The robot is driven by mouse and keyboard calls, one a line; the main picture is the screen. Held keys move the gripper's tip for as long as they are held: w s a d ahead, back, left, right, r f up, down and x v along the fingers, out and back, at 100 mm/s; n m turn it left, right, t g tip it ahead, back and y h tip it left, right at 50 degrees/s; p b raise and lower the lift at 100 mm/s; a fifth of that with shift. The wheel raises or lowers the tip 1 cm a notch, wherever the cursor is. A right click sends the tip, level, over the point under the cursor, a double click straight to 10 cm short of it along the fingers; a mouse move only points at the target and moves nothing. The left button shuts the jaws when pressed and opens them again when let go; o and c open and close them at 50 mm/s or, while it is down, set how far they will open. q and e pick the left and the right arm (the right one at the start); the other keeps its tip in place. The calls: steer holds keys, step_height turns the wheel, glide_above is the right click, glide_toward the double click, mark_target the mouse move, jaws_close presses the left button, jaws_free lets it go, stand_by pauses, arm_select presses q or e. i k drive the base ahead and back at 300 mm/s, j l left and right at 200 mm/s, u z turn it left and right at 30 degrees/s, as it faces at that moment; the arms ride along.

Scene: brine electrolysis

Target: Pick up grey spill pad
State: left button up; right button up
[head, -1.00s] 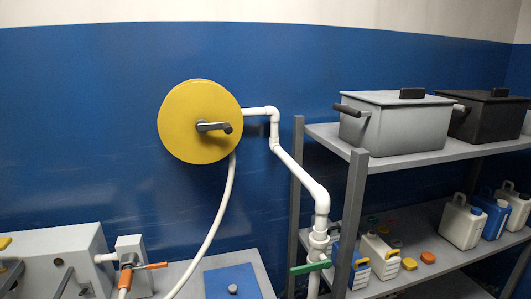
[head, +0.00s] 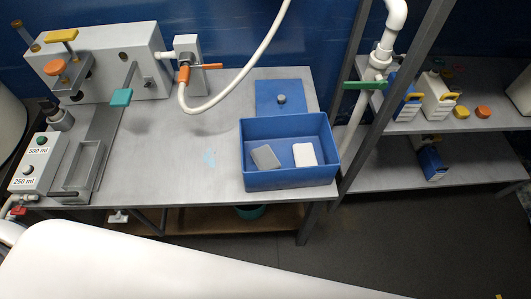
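The grey spill pad (head: 265,157) lies inside an open blue box (head: 262,181) on the right part of the grey bench. It rests tilted against the box's left inner side. A white pad (head: 304,154) lies to its right in the same box. Neither of my grippers shows in the head view. A large white surface, which may be part of my own body, fills the bottom of the view.
The blue lid (head: 279,97) with a grey knob lies behind the box. A white hose (head: 235,95) hangs over the bench (head: 190,160). A grey dispensing machine (head: 100,62) and button box (head: 38,163) stand left. A shelf rack (head: 450,180) with jugs stands right. The bench middle is mostly clear.

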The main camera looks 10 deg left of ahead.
mark_target(264, 158)
steer(key=k+l, duration=0.15)
steer(key=l, duration=0.25)
steer(key=k+l, duration=0.1)
steer(key=l, duration=0.3)
steer(key=k+l+u, duration=0.1)
steer(key=l, duration=0.3)
